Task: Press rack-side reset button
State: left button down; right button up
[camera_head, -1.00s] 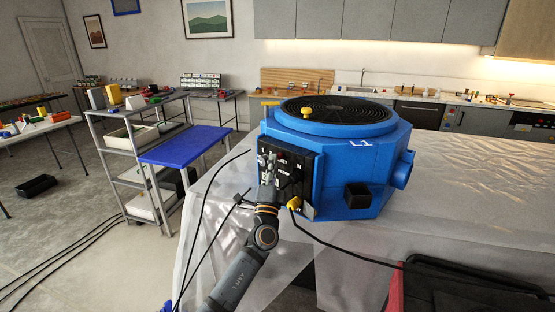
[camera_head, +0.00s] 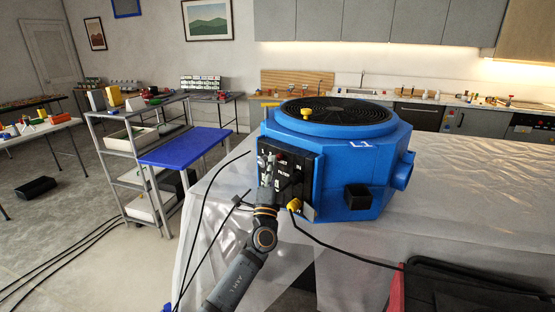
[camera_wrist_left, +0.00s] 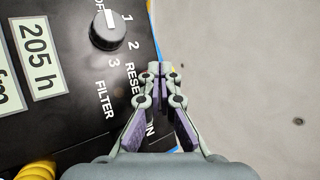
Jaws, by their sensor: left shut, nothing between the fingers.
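The blue drying machine (camera_head: 350,160) stands on the covered table, with a black control panel (camera_head: 306,180) on its left-front side. The panel also shows in the left wrist view (camera_wrist_left: 62,110), with a black rotary knob (camera_wrist_left: 108,32), a RESET label (camera_wrist_left: 134,85) and a FILTER label (camera_wrist_left: 104,99). My left gripper (camera_head: 270,161) is shut and empty in front of the panel. In the left wrist view its fingertips (camera_wrist_left: 161,68) lie beside the RESET label, over the panel's edge. The reset button is not clearly seen; the fingers may cover it. Contact cannot be told. My right gripper is out of view.
A yellow plug (camera_head: 294,204) with a black cable sits at the panel's lower edge. Plastic sheeting (camera_head: 465,200) covers the table. A dark case (camera_head: 470,290) lies at the front right.

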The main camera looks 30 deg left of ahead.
pick_arm(q)
jog(key=shift+s, duration=0.5)
jog(key=shift+s+a+p, duration=0.1)
jog(key=shift+s+a, duration=0.1)
jog(key=shift+s, duration=0.6)
jog(key=shift+s+a+p, duration=0.1)
jog(key=shift+s+a, duration=0.05)
jog(key=shift+s, duration=0.7)
jog(key=shift+s+a+p, duration=0.1)
jog(key=shift+s+a, duration=0.1)
jog(key=shift+s, duration=0.6)
